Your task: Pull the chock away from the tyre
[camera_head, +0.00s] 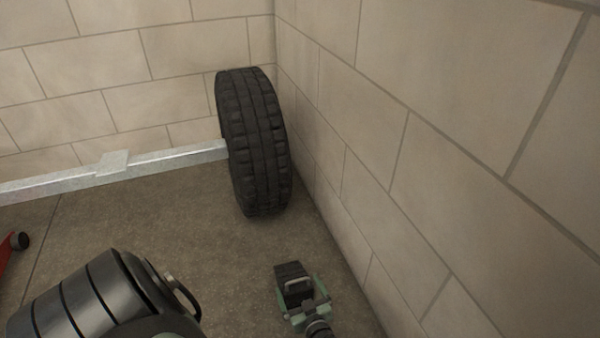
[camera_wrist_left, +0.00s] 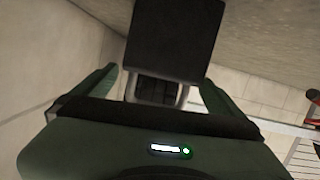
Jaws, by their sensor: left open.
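The black tyre (camera_head: 255,140) stands upright near the corner, on the end of a metal axle beam. The chock (camera_head: 290,269) is a dark block with a grey loop handle. It sits on the floor in front of the tyre, with bare floor showing between them. My left gripper (camera_head: 303,302), with green fingers, is at the handle end of the chock. In the left wrist view the dark chock (camera_wrist_left: 176,38) is just beyond the open fingers, and its handle (camera_wrist_left: 157,92) lies between them, apart from both. My right gripper is not in view.
A block wall (camera_head: 410,170) runs close along the right of the tyre and chock. The metal beam (camera_head: 165,160) crosses along the back wall. A red object with a black end (camera_head: 12,243) is at the left edge. The floor left of the chock is clear.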

